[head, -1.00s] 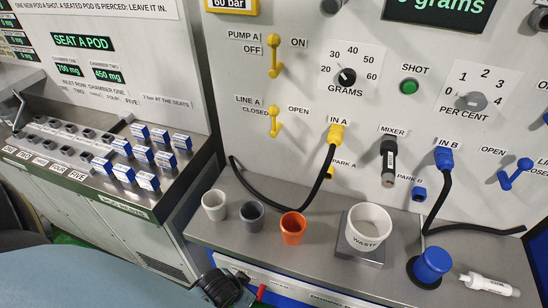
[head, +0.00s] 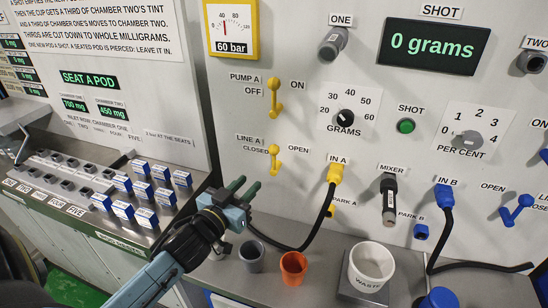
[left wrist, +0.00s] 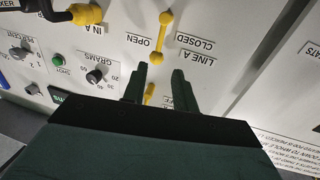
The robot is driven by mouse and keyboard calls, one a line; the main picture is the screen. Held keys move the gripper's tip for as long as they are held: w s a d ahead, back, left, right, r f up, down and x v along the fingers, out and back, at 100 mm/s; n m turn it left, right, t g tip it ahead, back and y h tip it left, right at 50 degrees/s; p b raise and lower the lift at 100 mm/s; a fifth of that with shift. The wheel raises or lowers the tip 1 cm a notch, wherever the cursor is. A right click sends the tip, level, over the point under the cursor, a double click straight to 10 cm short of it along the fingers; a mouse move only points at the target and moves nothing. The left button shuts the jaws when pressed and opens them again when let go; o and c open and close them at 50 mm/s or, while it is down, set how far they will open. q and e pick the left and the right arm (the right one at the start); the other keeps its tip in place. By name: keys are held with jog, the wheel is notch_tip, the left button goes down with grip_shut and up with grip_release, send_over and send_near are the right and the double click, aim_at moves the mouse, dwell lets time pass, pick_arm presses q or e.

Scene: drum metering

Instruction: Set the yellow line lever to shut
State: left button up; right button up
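The yellow line lever (head: 276,162) is on the upright panel at LINE A, between the CLOSED label on its left and the OPEN label on its right. Its handle stands nearly vertical; I cannot tell its setting for certain. It also shows in the left wrist view (left wrist: 162,36), upside down, just beyond the fingertips. My left gripper (head: 246,185) is open and empty, below and left of the lever in the head view, apart from it. Its two dark fingers (left wrist: 160,70) are spread in the left wrist view. My right gripper is not in view.
The yellow PUMP A lever (head: 274,97) is above the line lever. The IN A plug (head: 336,173) with its black hose is to the right. A grey cup (head: 252,257), an orange cup (head: 294,268) and a waste cup (head: 370,265) stand on the shelf below.

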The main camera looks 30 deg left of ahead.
aim_at(273, 158)
pick_arm(q)
jog(key=w, duration=1.3)
jog(key=shift+w+a+r+p, duration=0.15)
jog(key=shift+a+p, duration=0.1)
jog(key=shift+p, duration=0.1)
grip_shut()
jog(key=shift+r, duration=0.1)
